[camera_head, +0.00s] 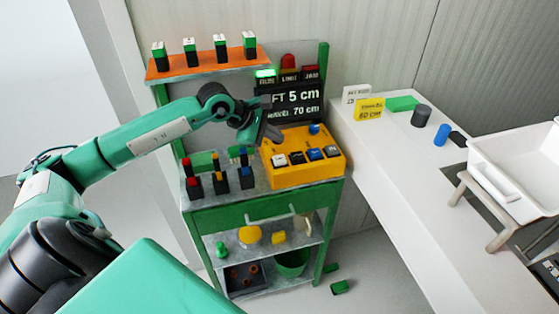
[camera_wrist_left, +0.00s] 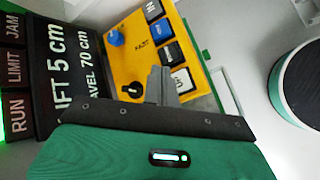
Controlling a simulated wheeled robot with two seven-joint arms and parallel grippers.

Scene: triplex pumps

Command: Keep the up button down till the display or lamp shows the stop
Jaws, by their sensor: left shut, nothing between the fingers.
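My left gripper (camera_head: 270,138) is shut and empty over the left part of the yellow control panel (camera_head: 330,168). In the left wrist view its fingertips (camera_wrist_left: 162,82) are beside the end button (camera_wrist_left: 181,79), whose label seems to begin with U. I cannot tell whether they touch it. The same leftmost button (camera_head: 280,160) shows pale in the head view. The display (camera_head: 296,103) reads 5 cm for lift and 70 cm for travel. The RUN lamp (camera_head: 265,76) glows green. The LIMIT lamp (camera_head: 289,75) looks unlit. My right gripper is out of view.
Coloured-handled levers (camera_head: 219,180) stand left of the panel on the green cart. A yellow sign (camera_head: 369,109) reading 60 cm and a white tub (camera_head: 515,165) are on the right-hand bench.

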